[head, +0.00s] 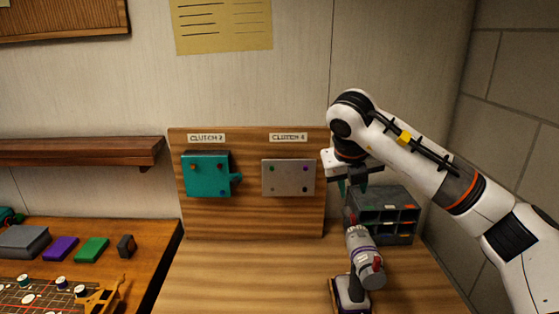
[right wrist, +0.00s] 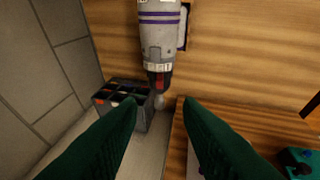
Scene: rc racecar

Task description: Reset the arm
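My right arm (head: 420,160) reaches in from the right in the head view. Its gripper (head: 352,187) points down above the right part of the wooden table. In the right wrist view the two dark green fingers of this gripper (right wrist: 158,106) are apart with nothing between them. A grey power screwdriver (head: 361,246) with a red and black part stands on the table just below the gripper, apart from it. It also shows in the right wrist view, beyond the fingertips (right wrist: 158,30). My left gripper is not in view.
A dark bin organizer (head: 390,228) stands behind the screwdriver at right, near the brick wall. A wooden panel (head: 248,215) carries a teal box (head: 205,175) and a grey plate (head: 288,178). Coloured blocks lie on the left table (head: 150,243). The central tabletop (head: 240,275) is clear.

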